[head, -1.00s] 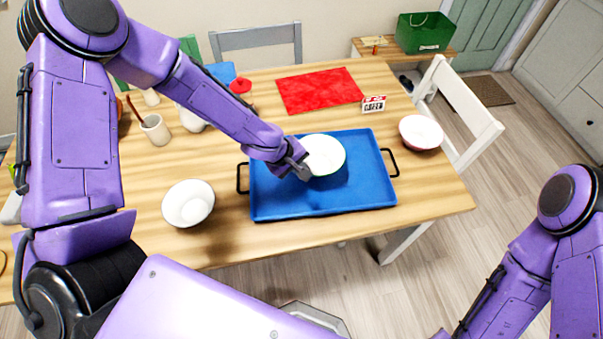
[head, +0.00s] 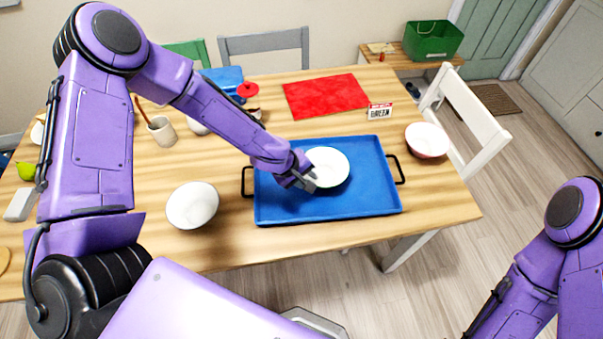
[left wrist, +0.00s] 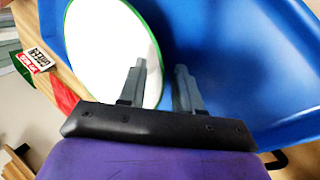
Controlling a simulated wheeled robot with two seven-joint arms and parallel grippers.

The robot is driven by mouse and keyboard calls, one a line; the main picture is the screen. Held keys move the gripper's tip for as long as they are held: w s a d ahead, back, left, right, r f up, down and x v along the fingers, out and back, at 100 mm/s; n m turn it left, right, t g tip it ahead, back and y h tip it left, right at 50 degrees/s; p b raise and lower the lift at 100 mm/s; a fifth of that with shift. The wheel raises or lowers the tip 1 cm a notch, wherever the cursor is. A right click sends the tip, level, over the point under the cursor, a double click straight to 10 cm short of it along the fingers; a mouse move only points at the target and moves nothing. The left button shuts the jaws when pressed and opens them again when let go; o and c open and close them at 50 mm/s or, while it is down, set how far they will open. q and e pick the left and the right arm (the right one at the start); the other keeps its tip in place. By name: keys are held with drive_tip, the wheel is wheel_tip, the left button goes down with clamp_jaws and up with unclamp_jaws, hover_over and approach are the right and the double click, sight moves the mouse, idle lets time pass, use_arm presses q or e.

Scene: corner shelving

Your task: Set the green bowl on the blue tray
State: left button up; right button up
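The green bowl (head: 330,165), white inside with a green rim, sits on the blue tray (head: 360,200), left of its middle. In the left wrist view the bowl (left wrist: 105,50) shows its white inside and green rim, with the tray (left wrist: 245,60) beyond. My left gripper (head: 308,183) is at the bowl's near left rim. Its fingers (left wrist: 160,85) are apart, one over the bowl's inside and one outside, with a gap around the rim. The bowl's underside is hidden. My right arm shows at the lower right, but its gripper is out of frame.
A white bowl (head: 192,205) stands left of the tray, and a reddish bowl (head: 427,140) right of it. A red cloth (head: 325,95) and a small calendar block (head: 380,111) lie behind. A cup (head: 162,131) stands at left. The tray's right half is clear.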

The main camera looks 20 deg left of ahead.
use_arm(q)
drive_tip(key=p+v, duration=0.2)
drive_tip(key=v, duration=0.9)
drive_tip(key=shift+a+r, duration=0.2)
drive_tip(key=shift+r, duration=0.05)
drive_tip(key=shift+s+r, duration=0.1)
